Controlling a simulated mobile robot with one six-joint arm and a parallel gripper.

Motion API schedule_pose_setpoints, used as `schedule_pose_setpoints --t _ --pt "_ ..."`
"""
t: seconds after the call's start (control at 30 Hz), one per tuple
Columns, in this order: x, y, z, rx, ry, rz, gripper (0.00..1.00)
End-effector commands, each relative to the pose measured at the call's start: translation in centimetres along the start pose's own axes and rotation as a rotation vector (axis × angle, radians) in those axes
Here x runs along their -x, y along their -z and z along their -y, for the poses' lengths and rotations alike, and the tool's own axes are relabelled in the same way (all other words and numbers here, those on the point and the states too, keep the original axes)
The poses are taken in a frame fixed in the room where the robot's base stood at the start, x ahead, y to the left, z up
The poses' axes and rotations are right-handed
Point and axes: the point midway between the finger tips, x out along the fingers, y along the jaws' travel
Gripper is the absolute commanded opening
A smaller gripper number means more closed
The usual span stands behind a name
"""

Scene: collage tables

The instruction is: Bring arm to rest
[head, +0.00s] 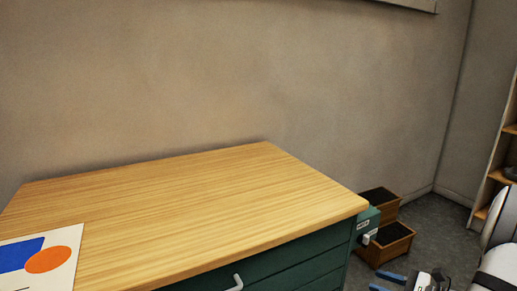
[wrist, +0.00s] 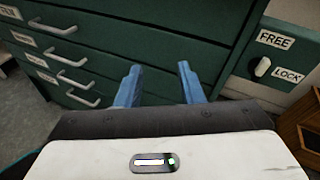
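My gripper (wrist: 158,82) is in the wrist view with its two blue fingers spread apart and nothing between them. It points at the green drawer front (wrist: 150,52) of the cabinet. In the head view my gripper (head: 388,283) shows in part at the bottom right, low beside the cabinet. Part of my arm (head: 492,262) shows at the right edge.
The cabinet's wooden top (head: 190,205) is bare except for a collage sheet (head: 70,262) with blue and orange shapes at the left. Wooden boxes (head: 390,243) stand on the floor right of the cabinet. A FREE/LOCK switch (wrist: 263,66) and drawer handles (wrist: 78,82) project from the cabinet.

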Motion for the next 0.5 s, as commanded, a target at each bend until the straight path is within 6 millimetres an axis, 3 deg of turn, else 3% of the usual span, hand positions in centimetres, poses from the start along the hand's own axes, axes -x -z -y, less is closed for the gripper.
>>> schedule_pose_setpoints --t 0.03,0.17,0.3,0.5 --pt "-0.9 -1.9 -0.8 0.039 -0.056 -0.02 0.35" --pt "-3.3 -5.9 -4.0 0.164 -0.232 -0.092 0.35" --pt "-5.4 -11.2 -9.3 0.382 -0.492 -0.195 0.35" --pt "-5.5 -17.3 -16.3 0.781 -0.852 -0.34 0.35"
